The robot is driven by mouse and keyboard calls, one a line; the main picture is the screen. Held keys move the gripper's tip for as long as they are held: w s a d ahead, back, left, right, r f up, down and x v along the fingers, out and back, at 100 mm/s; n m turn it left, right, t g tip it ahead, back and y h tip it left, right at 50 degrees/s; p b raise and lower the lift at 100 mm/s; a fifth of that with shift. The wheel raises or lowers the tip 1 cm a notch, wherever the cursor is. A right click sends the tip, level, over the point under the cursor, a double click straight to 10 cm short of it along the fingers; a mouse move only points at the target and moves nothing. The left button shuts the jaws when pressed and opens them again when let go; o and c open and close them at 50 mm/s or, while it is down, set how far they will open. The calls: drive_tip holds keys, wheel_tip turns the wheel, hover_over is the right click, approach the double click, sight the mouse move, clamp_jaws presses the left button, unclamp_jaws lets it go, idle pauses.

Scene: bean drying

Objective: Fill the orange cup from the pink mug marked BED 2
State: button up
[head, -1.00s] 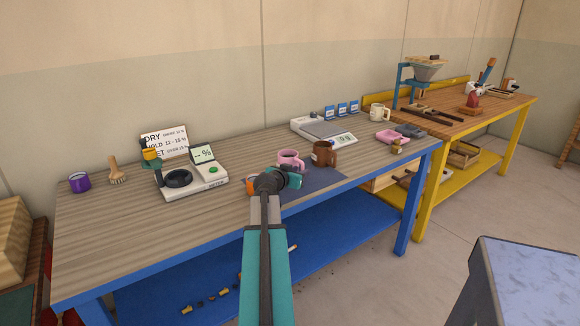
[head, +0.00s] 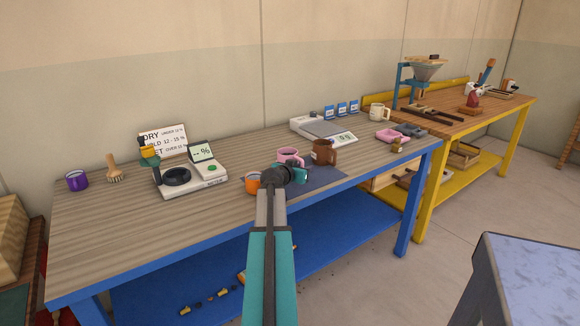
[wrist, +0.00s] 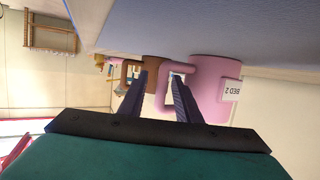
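The pink mug (head: 290,155) stands upright on a dark mat on the bench. The wrist view, which is upside down, shows it at the right (wrist: 212,85) with its BED 2 label (wrist: 232,91). My gripper (wrist: 160,80) is open. The mug's handle (wrist: 163,84) appears between and behind the fingers in that view; I cannot tell whether they touch. In the head view my gripper (head: 297,174) is just in front of the pink mug. The orange cup (head: 252,182) stands left of my gripper, partly hidden by my arm.
A brown mug (head: 324,153) stands close right of the pink mug. A moisture meter (head: 205,185) is to the left, and a scale (head: 322,130) is behind right. A purple cup (head: 77,181) and brush (head: 114,170) are far left. The bench's front left is clear.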

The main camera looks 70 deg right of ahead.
clamp_jaws()
drive_tip(key=shift+r, duration=0.2)
drive_tip(key=shift+w+r+p, duration=0.1)
drive_tip(key=shift+r+p, duration=0.6)
drive_tip(key=shift+r, duration=1.65)
